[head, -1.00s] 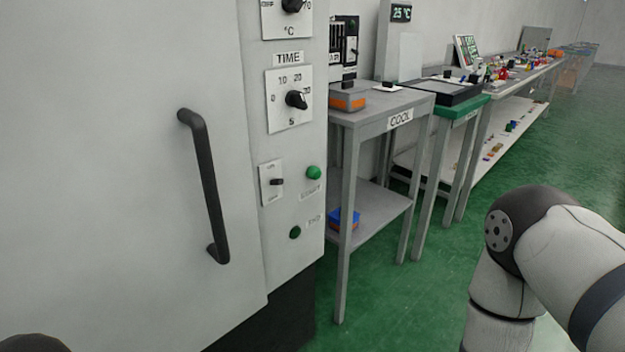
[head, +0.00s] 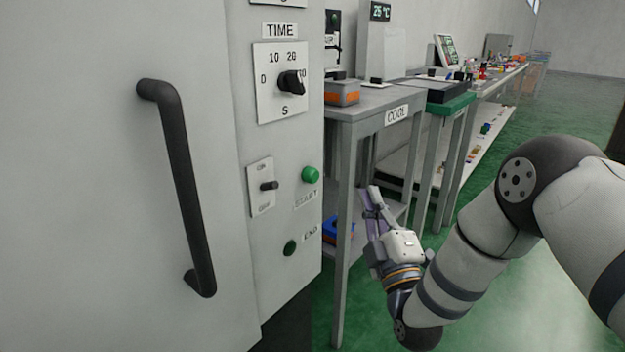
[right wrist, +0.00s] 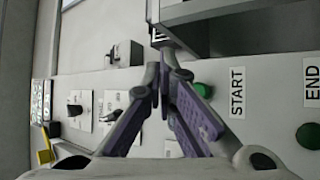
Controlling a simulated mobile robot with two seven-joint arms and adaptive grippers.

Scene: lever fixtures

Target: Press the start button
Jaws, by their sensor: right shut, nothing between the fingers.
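The green start button (head: 310,174) is on the machine's side panel, above its START label. It also shows in the right wrist view as a green button (right wrist: 203,89), partly behind a finger, beside the START label (right wrist: 237,92). My right gripper (head: 372,190) is shut and empty, pointing up, to the right of the panel and apart from the button in the head view. Its fingertips (right wrist: 163,62) meet in the right wrist view. My left gripper is not in view.
A darker END button (head: 290,247) sits below the start button. An on/off switch (head: 269,185) and TIME dial (head: 291,83) are close by. A long black door handle (head: 180,185) stands out at left. The COOL table (head: 372,104) is behind my right arm.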

